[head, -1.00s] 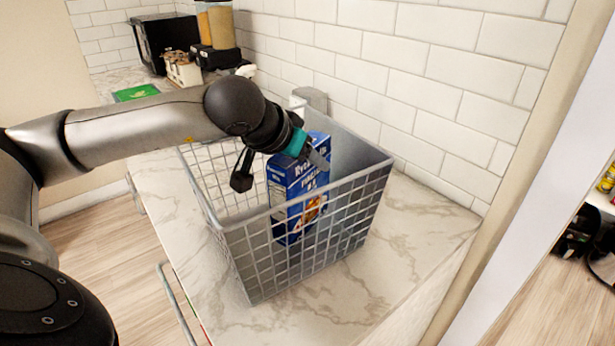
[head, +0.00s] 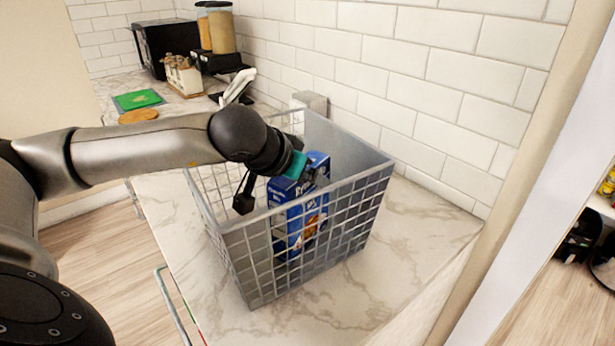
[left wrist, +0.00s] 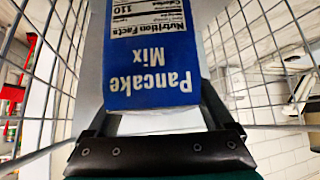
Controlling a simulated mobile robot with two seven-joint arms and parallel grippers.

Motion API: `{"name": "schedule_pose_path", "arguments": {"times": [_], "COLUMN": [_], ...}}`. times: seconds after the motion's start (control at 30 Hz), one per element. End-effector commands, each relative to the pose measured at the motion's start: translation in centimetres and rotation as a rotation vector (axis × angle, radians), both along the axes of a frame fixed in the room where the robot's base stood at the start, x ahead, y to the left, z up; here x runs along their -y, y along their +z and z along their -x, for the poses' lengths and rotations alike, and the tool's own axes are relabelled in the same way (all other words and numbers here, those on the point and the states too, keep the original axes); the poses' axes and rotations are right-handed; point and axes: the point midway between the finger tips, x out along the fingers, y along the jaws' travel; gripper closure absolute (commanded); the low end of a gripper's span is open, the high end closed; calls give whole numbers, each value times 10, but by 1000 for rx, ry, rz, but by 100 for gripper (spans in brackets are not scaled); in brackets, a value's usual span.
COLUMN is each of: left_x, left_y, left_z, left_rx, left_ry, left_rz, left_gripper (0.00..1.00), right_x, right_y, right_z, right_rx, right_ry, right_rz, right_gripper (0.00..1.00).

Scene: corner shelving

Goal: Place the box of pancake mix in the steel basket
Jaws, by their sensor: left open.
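The blue pancake mix box (head: 297,222) stands inside the steel basket (head: 238,262), a grey wire-mesh basket on the marble counter. It shows through the front mesh and looks upright or slightly tilted. Whether its base rests on the basket floor is hard to tell. My left gripper (head: 312,176) is open at the top of the box, inside the basket. In the left wrist view the box (left wrist: 155,70) shows its "Pancake Mix" label upside down, just beyond and between the open fingers (left wrist: 158,115), with mesh walls on both sides. My right gripper is out of view.
A white tiled wall (head: 420,90) runs behind the basket. Bare marble counter (head: 410,245) lies right of the basket.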

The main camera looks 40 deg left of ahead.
Motion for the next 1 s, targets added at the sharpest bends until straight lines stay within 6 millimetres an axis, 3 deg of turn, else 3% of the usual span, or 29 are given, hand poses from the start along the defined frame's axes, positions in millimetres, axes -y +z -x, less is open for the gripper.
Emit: {"name": "schedule_pose_path", "arguments": {"times": [0.3, 0.7, 1.0], "left_x": [0, 0, 1], "left_y": [6, 42, 55], "left_z": [1, 39, 52], "left_rx": [1, 1, 1], "left_ry": [0, 1, 0], "left_rz": [-1, -6, -1], "left_gripper": [14, 14, 14], "right_x": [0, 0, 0], "right_y": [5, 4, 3], "right_z": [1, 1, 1], "right_rx": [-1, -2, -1], "right_ry": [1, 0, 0], "right_rz": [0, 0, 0], "right_gripper": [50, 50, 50]}}
